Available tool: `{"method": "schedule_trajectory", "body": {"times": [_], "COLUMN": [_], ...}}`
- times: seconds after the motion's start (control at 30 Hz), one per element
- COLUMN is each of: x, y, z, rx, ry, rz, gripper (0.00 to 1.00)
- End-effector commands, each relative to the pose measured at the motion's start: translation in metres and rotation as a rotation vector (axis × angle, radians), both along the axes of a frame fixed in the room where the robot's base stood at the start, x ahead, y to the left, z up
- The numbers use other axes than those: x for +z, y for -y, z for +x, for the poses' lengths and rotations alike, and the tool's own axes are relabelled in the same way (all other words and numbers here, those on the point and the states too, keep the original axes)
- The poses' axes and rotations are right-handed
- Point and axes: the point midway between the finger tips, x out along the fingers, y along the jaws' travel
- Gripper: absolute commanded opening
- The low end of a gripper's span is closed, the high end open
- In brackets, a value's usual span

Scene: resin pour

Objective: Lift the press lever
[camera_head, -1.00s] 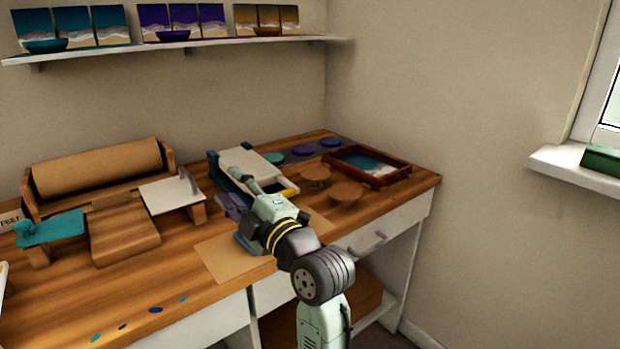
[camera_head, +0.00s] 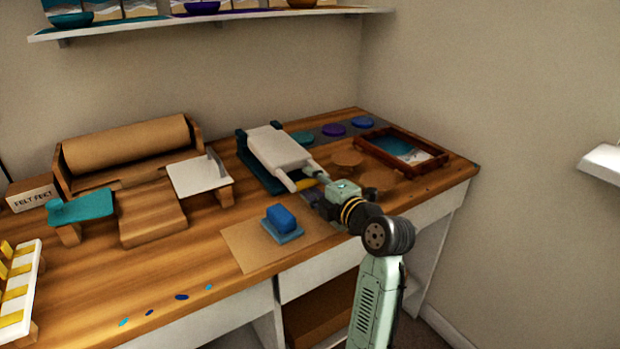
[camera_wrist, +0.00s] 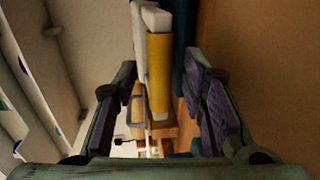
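The press stands on the workbench, with a white top plate (camera_head: 280,146) over a dark teal base (camera_head: 256,171). Its lever (camera_head: 306,184) has a yellow grip at the front right of the press. The yellow grip (camera_wrist: 159,75) also shows in the wrist view, beside a white bar. My gripper (camera_head: 312,196) is at the lever end in the head view. In the wrist view, my gripper (camera_wrist: 158,108) is open, with purple pads apart on either side of the grip's line. I cannot tell whether the grip lies fully between the pads. My arm partly hides that area.
A blue block on a teal plate (camera_head: 282,230) sits on a brown sheet (camera_head: 240,245) left of my gripper. Wooden discs (camera_head: 378,179) and a framed tray (camera_head: 370,149) stand to the right. A wooden holder with a brown roll (camera_head: 125,143) is at the left.

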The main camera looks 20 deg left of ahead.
Motion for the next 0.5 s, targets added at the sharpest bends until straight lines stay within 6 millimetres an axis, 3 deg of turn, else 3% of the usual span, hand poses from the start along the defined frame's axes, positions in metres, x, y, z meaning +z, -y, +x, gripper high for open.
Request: {"method": "schedule_trajectory", "body": {"times": [0.13,0.43,0.5], "x": [-0.0012,-0.0021,-0.0020], "y": [-0.0094,-0.0108,-0.0108], "z": [0.0069,0.0087,0.0085], "rx": [0.000,-0.001,-0.001], "ry": [0.000,0.001,0.001], "rz": [-0.001,-0.001,-0.001], "gripper": [0.38,0.38,0.34]}}
